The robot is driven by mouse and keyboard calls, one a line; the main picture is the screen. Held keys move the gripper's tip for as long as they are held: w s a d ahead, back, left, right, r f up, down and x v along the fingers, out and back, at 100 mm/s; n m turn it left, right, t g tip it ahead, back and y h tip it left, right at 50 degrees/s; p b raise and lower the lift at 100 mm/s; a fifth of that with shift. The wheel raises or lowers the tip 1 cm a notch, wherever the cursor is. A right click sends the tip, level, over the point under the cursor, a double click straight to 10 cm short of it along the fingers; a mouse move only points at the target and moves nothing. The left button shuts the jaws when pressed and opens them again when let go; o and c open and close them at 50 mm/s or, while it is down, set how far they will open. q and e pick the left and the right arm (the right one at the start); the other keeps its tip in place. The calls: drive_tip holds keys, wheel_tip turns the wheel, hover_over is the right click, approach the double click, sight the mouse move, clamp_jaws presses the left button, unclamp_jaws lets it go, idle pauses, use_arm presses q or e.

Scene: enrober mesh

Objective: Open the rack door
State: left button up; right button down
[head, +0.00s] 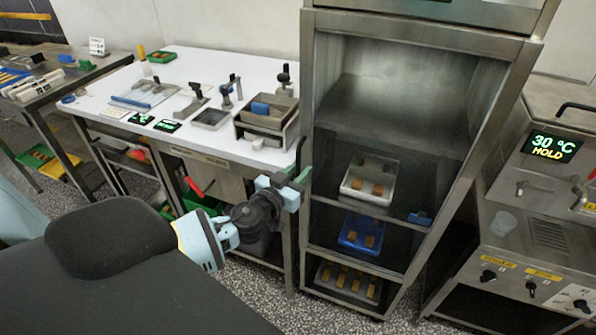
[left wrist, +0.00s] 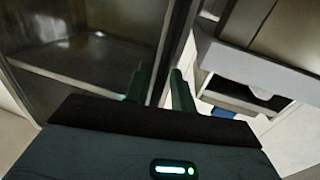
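The rack (head: 420,45) is a tall steel cabinet in the middle of the head view. Its front looks closed by a dark see-through door (head: 440,170). A black curved handle (head: 299,155) stands at the rack's left edge. My left gripper (head: 296,186) is at that edge, at the handle's lower end. In the left wrist view its two green fingers (left wrist: 160,88) stand a little apart, with a dark upright bar between their tips. Whether they press on it cannot be told. My right gripper is not in view.
Inside the rack are a white tray (head: 348,192), a blue tray (head: 348,240) and a lower tray (head: 328,279), with brown pieces. A white worktable (head: 150,118) with tools stands close on the left. A machine (head: 555,235) with a display stands on the right.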

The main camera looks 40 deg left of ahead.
use_arm(q)
drive_tip(key=shift+c, duration=0.4)
clamp_jaws()
